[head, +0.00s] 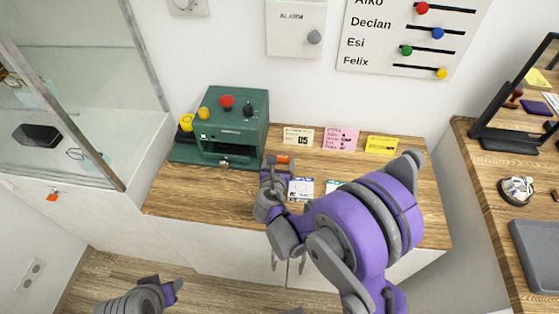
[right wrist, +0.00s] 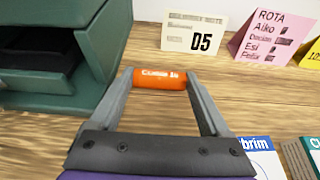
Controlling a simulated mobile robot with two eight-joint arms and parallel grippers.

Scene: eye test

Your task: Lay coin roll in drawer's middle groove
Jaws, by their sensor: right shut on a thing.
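The right wrist view shows this opening (right wrist: 45,62) above a green ledge; no grooves can be made out. My left gripper (head: 168,290) shows partly at the bottom left, its jaws unclear.
Cards stand behind the roll: a cream card (head: 298,136), a pink rota card (head: 340,139) and a yellow card (head: 381,145). A blue-and-white card (head: 300,188) lies in front. A glass case (head: 80,90) is left. A counter with a mirror (head: 515,95) and grey tray (head: 540,250) is right.

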